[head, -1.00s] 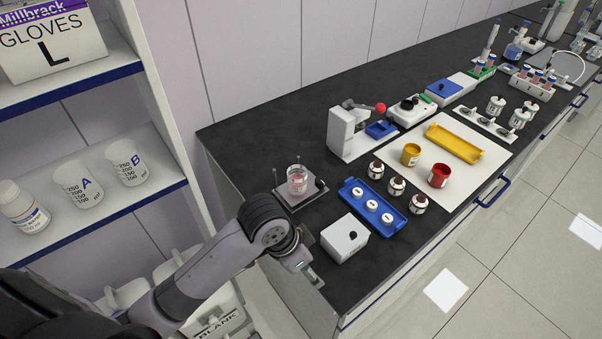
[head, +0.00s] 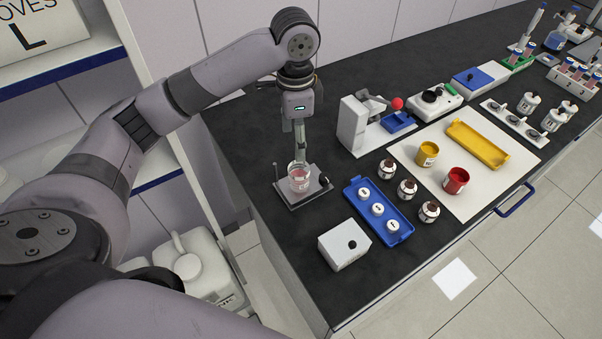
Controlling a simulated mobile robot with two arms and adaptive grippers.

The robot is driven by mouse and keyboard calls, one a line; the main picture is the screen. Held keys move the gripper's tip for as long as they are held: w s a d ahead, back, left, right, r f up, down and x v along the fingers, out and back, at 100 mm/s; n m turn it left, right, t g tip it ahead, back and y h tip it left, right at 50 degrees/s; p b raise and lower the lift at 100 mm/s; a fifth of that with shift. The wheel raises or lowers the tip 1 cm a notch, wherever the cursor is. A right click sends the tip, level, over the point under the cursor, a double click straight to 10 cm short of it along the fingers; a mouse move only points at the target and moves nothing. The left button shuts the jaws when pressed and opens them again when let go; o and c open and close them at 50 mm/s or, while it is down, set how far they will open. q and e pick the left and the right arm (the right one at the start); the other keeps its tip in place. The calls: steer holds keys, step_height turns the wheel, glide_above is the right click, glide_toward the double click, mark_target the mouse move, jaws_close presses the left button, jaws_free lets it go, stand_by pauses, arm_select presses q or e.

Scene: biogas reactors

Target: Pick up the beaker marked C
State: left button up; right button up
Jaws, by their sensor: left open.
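A clear glass beaker (head: 299,178) with reddish marking stands upright on a small dark plate stand (head: 287,200) near the left end of the bench. The letter on it is too small to read for certain. My left gripper (head: 299,157) points straight down at the beaker's rim, with its fingers open. The fingers overlap the back of the rim in the picture, and I cannot tell whether they touch the glass. My right gripper is not in view.
A white box (head: 345,246) and a blue tray (head: 398,238) with white-capped pots stand to the right of the stand. A white lever press (head: 352,126) stands behind right. The dark bench behind the stand is clear.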

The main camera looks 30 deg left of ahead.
mark_target(297, 177)
arm_select(q)
step_height(297, 177, down, 10)
steer(key=shift+r+p, duration=0.2)
steer(key=shift+p, duration=0.5)
steer(key=shift+w+a+f+p, duration=0.1)
steer(key=shift+f+p, duration=0.35)
steer(key=shift+f, duration=0.95)
steer(key=shift+w+f+p, duration=0.1)
steer(key=shift+f+p, duration=0.3)
steer(key=shift+f, duration=1)
steer(key=shift+c, duration=0.5)
steer(key=c, duration=1.2)
